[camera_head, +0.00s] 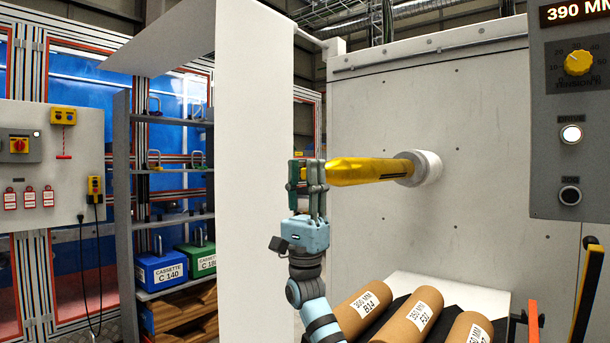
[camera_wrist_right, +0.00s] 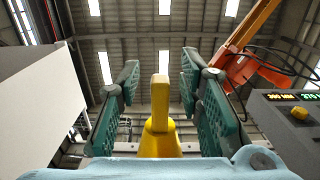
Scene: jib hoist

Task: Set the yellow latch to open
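The yellow shaft (camera_head: 370,171) sticks out to the left from a white collar on the large machine panel. My right gripper (camera_head: 308,166) points upward at the shaft's left end, and its fingers hide part of that end. In the right wrist view a flat yellow tab, which looks like the latch (camera_wrist_right: 160,92), stands upright on a wider yellow base (camera_wrist_right: 160,142). The tab lies between the two green-padded fingers of the right gripper (camera_wrist_right: 158,88). A gap shows on each side, so the gripper is open around it. My left gripper is out of view.
Cardboard rolls (camera_head: 412,318) lie below the shaft at the lower right. A tall white sheet (camera_head: 255,180) hangs close on the left. A control panel (camera_head: 570,120) with a yellow knob stands at the right. An orange arm (camera_wrist_right: 250,45) shows overhead in the wrist view.

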